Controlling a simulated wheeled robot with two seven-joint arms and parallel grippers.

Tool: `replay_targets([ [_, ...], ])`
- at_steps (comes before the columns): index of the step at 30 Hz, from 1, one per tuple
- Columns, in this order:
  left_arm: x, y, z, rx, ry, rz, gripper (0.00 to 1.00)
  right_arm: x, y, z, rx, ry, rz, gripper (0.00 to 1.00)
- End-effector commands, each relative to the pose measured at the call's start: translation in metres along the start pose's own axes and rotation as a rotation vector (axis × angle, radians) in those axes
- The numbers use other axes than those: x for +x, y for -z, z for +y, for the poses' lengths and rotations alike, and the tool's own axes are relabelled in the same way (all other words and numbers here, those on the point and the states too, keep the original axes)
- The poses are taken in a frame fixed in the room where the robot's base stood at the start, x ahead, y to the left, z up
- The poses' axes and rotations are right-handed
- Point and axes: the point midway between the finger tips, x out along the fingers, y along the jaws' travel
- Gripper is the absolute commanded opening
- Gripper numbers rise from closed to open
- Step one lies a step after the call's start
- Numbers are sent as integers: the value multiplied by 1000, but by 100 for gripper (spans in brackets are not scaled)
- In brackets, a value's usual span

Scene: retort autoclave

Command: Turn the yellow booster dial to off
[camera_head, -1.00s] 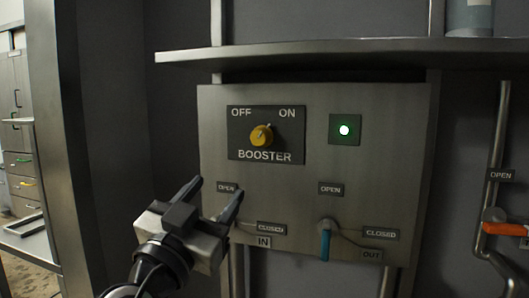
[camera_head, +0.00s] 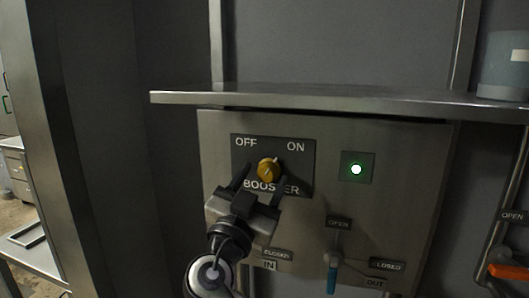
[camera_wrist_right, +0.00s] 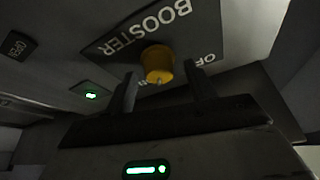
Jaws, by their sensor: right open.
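The yellow booster dial (camera_head: 268,169) sits on a dark plate marked OFF at upper left and ON at upper right. Its pale pointer mark leans up and right, toward ON. My right gripper (camera_head: 261,181) is just below and in front of the dial, open, with one finger toward each side of it. In the right wrist view the dial (camera_wrist_right: 157,62) shows between the two spread fingers (camera_wrist_right: 161,77), with gaps on both sides and no visible contact. My left gripper is not in view.
A green lamp (camera_head: 356,169) glows right of the dial. A metal shelf (camera_head: 320,100) juts out above the panel (camera_head: 400,140). A blue-handled valve (camera_head: 332,275) is below right, and an orange-handled valve (camera_head: 508,272) at far right. My gripper hides the valve area at lower left.

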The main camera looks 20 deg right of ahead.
Motion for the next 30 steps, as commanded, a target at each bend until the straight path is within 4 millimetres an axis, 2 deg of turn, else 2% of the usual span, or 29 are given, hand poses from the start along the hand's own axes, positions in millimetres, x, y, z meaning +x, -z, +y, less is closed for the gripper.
replay_targets([
  [4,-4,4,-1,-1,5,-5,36,8,3,1,-1,1,-1,55],
  [14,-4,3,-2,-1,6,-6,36,8,1,2,1,2,-1,55],
  [18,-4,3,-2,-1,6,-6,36,8,1,2,1,2,-1,16],
  [19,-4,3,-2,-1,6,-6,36,8,1,2,1,2,-1,10],
  [30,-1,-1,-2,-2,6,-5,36,8,1,3,-37,19,0,11],
])
